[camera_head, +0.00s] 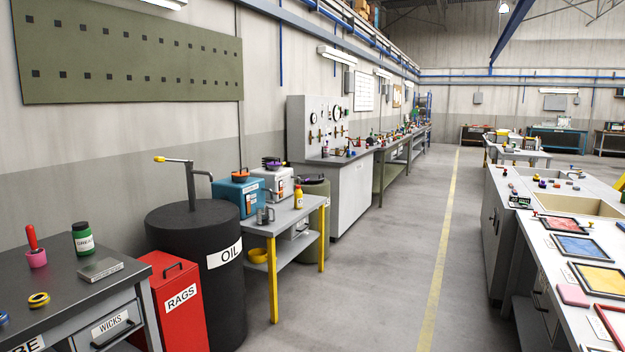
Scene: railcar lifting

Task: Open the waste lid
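No container with a readable waste label shows. A red bin (178,312) labelled RAGS stands at the lower left, between the dark bench and the black oil drum (205,300). Its red lid (165,265) is down and has a dark handle on top. A dark green drum (317,187) stands behind the small yellow-legged table, partly hidden by it, and no lettering on it can be read. Neither of my grippers can be seen in the head view.
A dark bench (60,300) with a WICKS drawer is at left. The yellow-legged table (285,218) holds blue and white machines. A long bench (555,240) with coloured trays is at right. The grey floor (385,270) between is clear.

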